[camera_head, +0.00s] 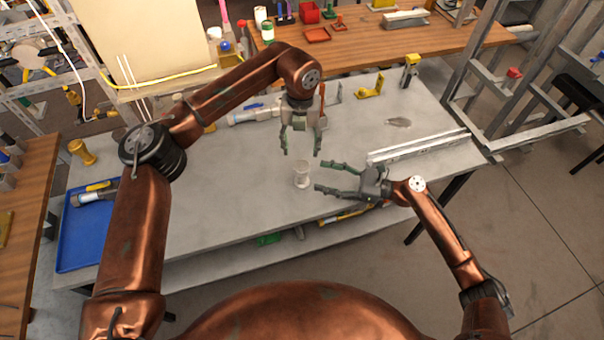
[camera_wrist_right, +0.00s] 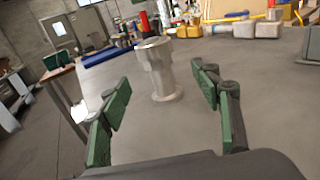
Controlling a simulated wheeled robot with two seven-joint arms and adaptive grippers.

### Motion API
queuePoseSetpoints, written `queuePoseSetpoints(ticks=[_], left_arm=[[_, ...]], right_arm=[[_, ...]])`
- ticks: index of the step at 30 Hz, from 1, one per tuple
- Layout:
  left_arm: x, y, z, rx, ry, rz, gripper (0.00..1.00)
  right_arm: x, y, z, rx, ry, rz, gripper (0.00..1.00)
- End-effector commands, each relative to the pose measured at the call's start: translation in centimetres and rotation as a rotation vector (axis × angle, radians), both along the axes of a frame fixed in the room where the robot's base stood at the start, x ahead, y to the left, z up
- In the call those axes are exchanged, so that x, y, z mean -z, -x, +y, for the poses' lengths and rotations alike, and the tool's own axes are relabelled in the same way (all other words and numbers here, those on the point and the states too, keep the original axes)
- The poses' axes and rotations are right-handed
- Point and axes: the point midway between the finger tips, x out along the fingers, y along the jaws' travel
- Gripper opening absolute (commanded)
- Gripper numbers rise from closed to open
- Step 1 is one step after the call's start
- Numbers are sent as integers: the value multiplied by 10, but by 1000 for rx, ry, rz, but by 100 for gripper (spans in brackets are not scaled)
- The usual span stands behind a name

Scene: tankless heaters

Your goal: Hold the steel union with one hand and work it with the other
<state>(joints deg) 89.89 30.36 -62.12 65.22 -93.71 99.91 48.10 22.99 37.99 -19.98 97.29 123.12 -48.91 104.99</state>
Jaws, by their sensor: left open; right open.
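The steel union (camera_head: 302,174) stands upright on the grey workbench near its front middle. In the right wrist view the union (camera_wrist_right: 159,72) is a pale metal fitting with a wider top and a flared foot. My left gripper (camera_head: 301,152) is open and empty, pointing down above and behind the union. My right gripper (camera_head: 318,177) is open and points left toward the union. In the right wrist view its green-padded fingers (camera_wrist_right: 163,108) spread to either side of the union's line, with the union ahead of them.
A blue tray (camera_head: 75,237) with a tool lies at the bench's left end. A metal rail (camera_head: 420,146) lies at the right, near a yellow part (camera_head: 370,88). A white pipe piece (camera_head: 252,115) lies behind my left gripper. The grey bench (camera_head: 220,200) is clear left of the union.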

Motion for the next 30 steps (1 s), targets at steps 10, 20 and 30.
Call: queuePoseSetpoints(ticks=[10,20,30], left_arm=[[-4,4,-6,9,1,-6,52],[-1,0,-3,5,1,-1,52],[-2,0,-3,4,2,-2,52]], right_arm=[[-4,-8,41,5,-1,-7,58],[-2,-19,70,3,0,-2,58],[-1,-19,71,2,0,-2,52]])
